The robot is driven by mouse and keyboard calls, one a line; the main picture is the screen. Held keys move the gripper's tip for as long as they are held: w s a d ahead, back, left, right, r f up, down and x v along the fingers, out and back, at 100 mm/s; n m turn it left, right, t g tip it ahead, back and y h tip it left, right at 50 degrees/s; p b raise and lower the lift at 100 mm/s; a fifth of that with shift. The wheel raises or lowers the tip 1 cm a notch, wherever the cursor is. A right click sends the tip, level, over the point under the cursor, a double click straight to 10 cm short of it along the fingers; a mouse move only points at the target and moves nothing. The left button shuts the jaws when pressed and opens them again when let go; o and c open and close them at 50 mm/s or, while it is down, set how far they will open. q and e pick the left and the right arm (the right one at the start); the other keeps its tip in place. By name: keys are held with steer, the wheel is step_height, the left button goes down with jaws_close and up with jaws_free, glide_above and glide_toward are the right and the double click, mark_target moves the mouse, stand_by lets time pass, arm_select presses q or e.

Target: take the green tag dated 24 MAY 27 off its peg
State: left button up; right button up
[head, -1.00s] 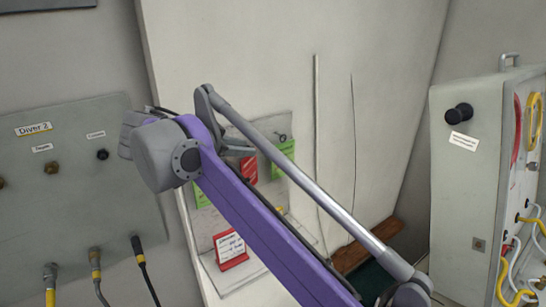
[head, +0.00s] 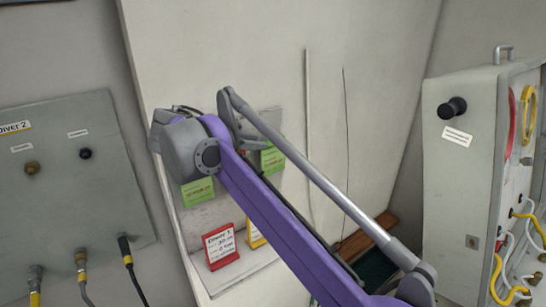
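Two green tags hang on the pale board on the wall. The left green tag (head: 198,192) shows just below the grey joint of my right arm (head: 207,155). The right green tag (head: 272,159) is partly covered by the arm's purple link and silver rod. Small print shows on the tags, but I cannot read a date on either. Their pegs are hidden or too small to make out. My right arm crosses in front of the board from the lower right. I cannot make out its gripper's fingertips. My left gripper is not in view.
A red-framed card (head: 221,246) and a yellow card (head: 255,236) stand on the ledge below the tags. A grey Diver 2 panel (head: 60,215) with hoses is on the left. A grey cabinet (head: 460,190) with coloured hoses stands at right.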

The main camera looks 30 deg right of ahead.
mark_target(270, 142)
steer(key=x, duration=0.4)
steer(key=shift+d+r, duration=0.1)
steer(key=shift+d, duration=0.4)
jaws_close()
stand_by(0.9)
